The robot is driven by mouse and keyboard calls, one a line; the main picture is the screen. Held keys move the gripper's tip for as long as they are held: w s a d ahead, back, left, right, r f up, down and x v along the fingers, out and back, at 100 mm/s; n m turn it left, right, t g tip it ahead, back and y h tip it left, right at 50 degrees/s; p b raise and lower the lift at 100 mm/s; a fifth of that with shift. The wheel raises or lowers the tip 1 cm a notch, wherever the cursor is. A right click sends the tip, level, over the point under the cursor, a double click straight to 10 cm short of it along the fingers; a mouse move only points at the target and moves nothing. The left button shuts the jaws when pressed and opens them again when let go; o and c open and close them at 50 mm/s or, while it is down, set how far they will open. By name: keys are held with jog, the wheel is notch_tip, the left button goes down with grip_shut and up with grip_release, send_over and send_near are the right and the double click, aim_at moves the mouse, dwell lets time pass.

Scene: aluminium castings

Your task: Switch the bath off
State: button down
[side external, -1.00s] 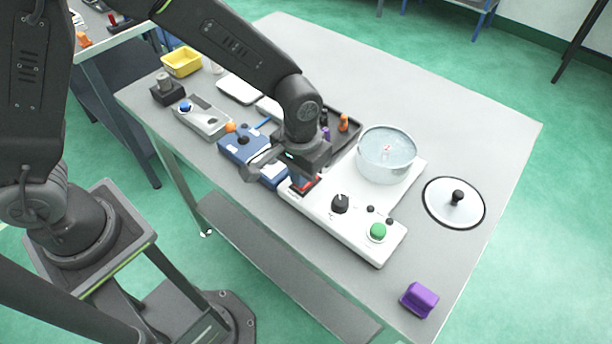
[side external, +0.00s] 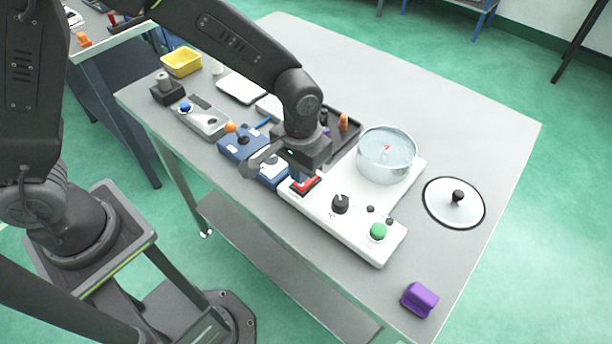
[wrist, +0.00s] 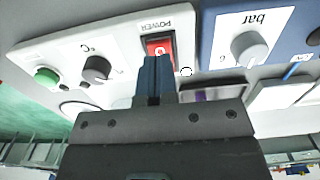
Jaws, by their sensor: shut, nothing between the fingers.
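The bath is a white unit with a round clear vessel of water (side external: 387,155) on its back part. Its front panel (side external: 322,203) carries a red power switch (side external: 304,184), a black knob (side external: 340,204) and a green button (side external: 378,231). In the wrist view the red switch (wrist: 160,46) sits in a dark frame under the word POWER, with the black knob (wrist: 97,69) and green button (wrist: 47,76) to its left. My gripper (wrist: 152,60) is shut and empty, its fingertips over the lower part of the switch. Whether they touch it is unclear.
A blue unit with a dial marked bar (wrist: 248,48) stands beside the panel. A lid with a black knob (side external: 456,200) and a purple block (side external: 419,299) lie to the right. A dark tray (side external: 345,139) and a yellow bin (side external: 182,62) are farther back.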

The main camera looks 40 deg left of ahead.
jog(key=shift+r, duration=2.55)
jog(key=shift+a+r, duration=0.2)
jog(key=shift+r, duration=0.1)
jog(key=s+a+r+t, duration=0.5)
jog(key=s+a+r, duration=0.8)
jog(key=s+a, duration=0.1)
jog(key=shift+s+a+r+t, duration=0.2)
jog(key=shift+a+t, duration=0.1)
jog(key=shift+a, duration=0.35)
